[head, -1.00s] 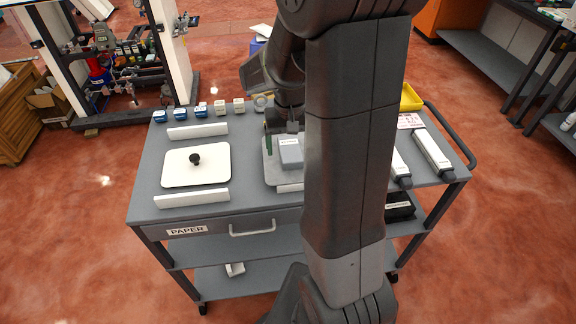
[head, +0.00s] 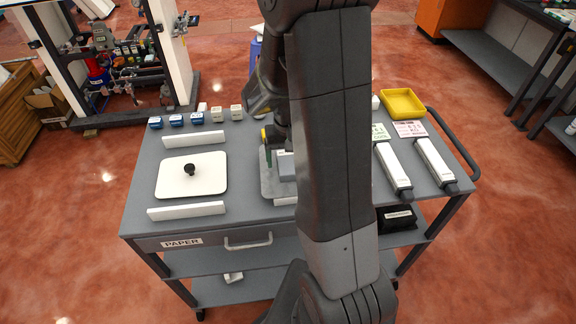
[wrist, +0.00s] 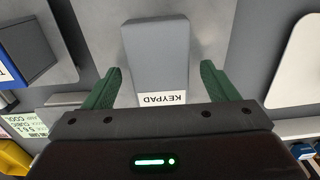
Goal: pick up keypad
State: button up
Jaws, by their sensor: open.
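The keypad (wrist: 166,55) is a light grey-blue block with a white label reading KEYPAD. In the wrist view it lies on a grey plate, its labelled end towards my gripper (wrist: 161,82). The two green fingers are open, one on each side of the labelled end, with a gap on both sides. In the head view a small part of the keypad (head: 287,167) shows beside my arm, which hides the rest. My gripper (head: 273,158) is also partly hidden there, just over the plate.
The grey cart (head: 245,212) holds a white plate with a black knob (head: 175,181), white bars, small blue and white blocks at the back, a yellow tray (head: 402,104) and long white dispensers (head: 436,163) on the right. In the wrist view a dark blue-grey box (wrist: 28,42) stands left of the keypad.

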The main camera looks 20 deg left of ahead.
jog(key=shift+f, duration=0.25)
dwell(0.3)
jog(key=c, duration=1.2)
